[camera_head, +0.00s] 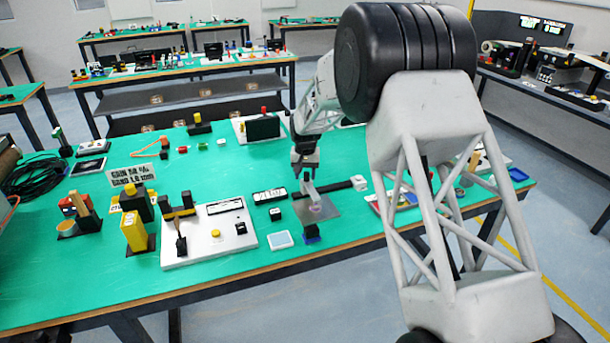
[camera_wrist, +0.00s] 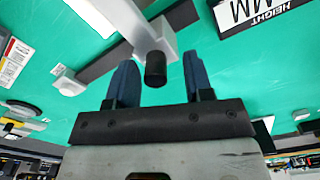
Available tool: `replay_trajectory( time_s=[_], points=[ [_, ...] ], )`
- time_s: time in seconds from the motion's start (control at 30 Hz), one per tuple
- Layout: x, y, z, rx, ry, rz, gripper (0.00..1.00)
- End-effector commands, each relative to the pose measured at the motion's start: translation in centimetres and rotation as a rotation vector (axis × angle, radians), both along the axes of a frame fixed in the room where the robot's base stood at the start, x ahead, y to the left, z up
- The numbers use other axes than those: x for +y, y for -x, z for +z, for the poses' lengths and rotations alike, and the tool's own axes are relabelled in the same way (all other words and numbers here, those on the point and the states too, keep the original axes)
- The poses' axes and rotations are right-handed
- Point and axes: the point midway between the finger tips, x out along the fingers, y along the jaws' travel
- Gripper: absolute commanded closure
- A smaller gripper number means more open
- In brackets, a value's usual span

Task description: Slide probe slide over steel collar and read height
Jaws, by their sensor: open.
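My gripper (camera_head: 305,172) is above the green bench. In the wrist view its two blue fingers (camera_wrist: 158,82) stand apart, with a black cylindrical knob (camera_wrist: 155,68) between them. A gap shows on both sides of the knob. The knob sits at the end of a grey metal piece (camera_wrist: 153,38), likely the probe slide, over a black rail (camera_wrist: 105,62). In the head view this grey piece (camera_head: 311,193) stands below the gripper, above a grey plate (camera_head: 329,209). A small pale round thing (camera_head: 316,208) on the plate may be the steel collar; I cannot tell.
A readout marked HEIGHT and MM (camera_wrist: 265,14) lies near the rail; in the head view a readout (camera_head: 270,196) is left of the plate. A white block (camera_head: 358,183) is at the rail's right end.

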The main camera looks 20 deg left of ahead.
Motion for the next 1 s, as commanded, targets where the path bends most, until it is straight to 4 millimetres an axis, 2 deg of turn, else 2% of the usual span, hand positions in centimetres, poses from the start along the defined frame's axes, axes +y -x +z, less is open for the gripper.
replay_trajectory(
  time_s=[0.6,1.0],
  points=[
    [0.1,0.1,6.6,0.0,0.0,0.001,0.53],
    [0.1,0.1,7.3,0.001,0.0,0.001,0.53]
  ],
)
